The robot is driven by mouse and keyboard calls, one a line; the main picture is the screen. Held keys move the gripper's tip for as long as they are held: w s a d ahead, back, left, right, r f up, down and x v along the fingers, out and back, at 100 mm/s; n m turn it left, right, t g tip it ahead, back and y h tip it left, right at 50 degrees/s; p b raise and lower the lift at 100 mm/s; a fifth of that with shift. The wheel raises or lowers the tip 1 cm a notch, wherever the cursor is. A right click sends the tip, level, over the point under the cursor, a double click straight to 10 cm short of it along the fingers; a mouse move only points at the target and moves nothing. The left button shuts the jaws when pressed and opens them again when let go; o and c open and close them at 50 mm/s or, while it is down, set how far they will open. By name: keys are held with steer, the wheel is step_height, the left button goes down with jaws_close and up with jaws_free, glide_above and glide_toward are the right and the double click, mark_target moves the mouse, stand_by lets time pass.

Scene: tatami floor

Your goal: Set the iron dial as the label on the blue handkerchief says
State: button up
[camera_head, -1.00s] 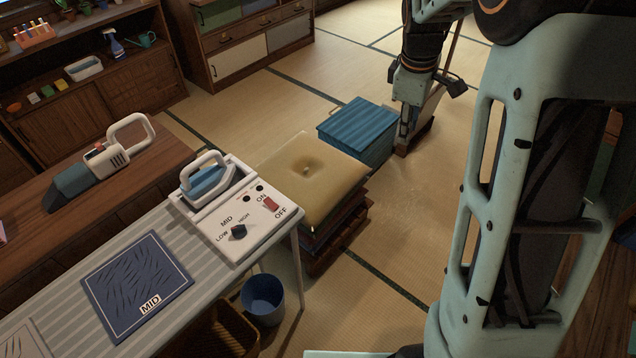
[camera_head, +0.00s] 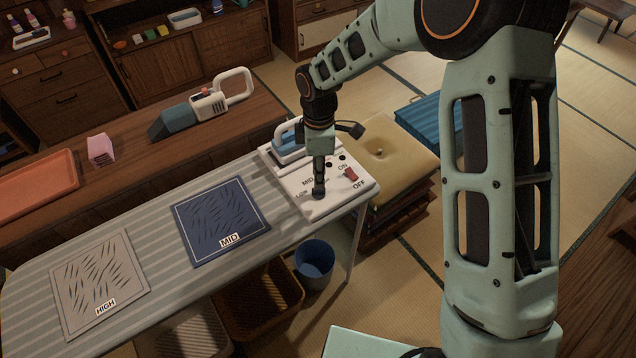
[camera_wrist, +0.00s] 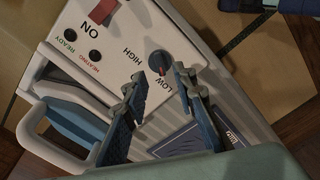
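The blue handkerchief (camera_head: 190,218) lies flat on the striped ironing board, and its label (camera_head: 230,240) reads MID. The iron dial (camera_wrist: 159,61) is a small dark knob on the white iron base (camera_head: 357,190); in the wrist view its red mark appears to face LOW. My gripper (camera_head: 318,193) is pointing down over the dial's place on the panel and hides the dial in the head view. In the wrist view my gripper (camera_wrist: 160,77) is open, with its fingertips apart on either side of the dial. Contact cannot be told. The MID marking is hidden there.
The iron (camera_head: 290,145) rests on its base beside my gripper. A red switch (camera_head: 351,174) sits between ON and OFF. A grey handkerchief (camera_head: 76,273) labelled HIGH lies on the board's left. Cushions (camera_head: 400,150) stand behind the board's right end.

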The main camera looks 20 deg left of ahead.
mark_target(319, 191)
steer(key=shift+f, duration=2.4)
jaws_close()
